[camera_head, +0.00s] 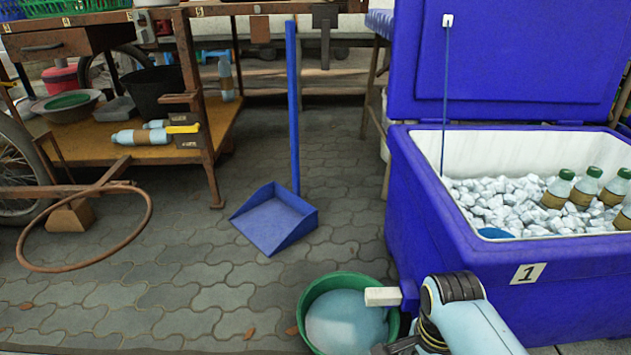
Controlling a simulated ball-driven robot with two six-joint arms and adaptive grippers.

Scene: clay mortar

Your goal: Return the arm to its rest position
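My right arm (468,318), light blue with dark joint bands, comes in at the bottom right in the head view. It is in front of the blue cooler and beside the green bucket (312,300). Only a small dark part of my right gripper (398,346) shows at the bottom edge, over the bucket's right rim. Its fingers are mostly out of frame, so I cannot tell whether they are open. My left arm and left gripper are not in view.
The blue cooler (440,240), lid up, holds ice and several green-capped bottles (559,190). A blue dustpan (274,222) with an upright handle stands mid-floor. A wooden cart (222,140) with a rusty ring (148,212) is left. Paving at lower left is clear.

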